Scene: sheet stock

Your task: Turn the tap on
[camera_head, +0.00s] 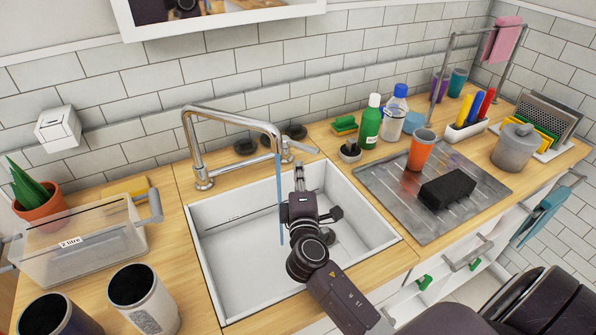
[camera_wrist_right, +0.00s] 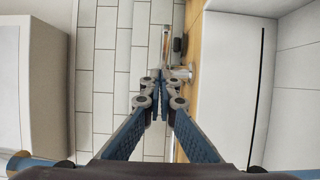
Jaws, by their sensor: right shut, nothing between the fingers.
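The chrome tap (camera_head: 236,115) stands at the back edge of the white sink (camera_head: 212,235), with its spout reaching over the basin. A thin blue stream (camera_head: 281,200) hangs straight down from the spout end into the basin, like running water. The tap's lever (camera_head: 302,147) sticks out to the right beside the spout end. My right gripper (camera_head: 299,168) is shut and empty above the sink, just below the lever in the picture. In the right wrist view its closed fingertips (camera_wrist_right: 157,84) point towards chrome tap parts (camera_wrist_right: 181,73); contact cannot be told. My left gripper is out of view.
A clear box (camera_head: 85,240) and dark-topped cups (camera_head: 143,300) stand left.

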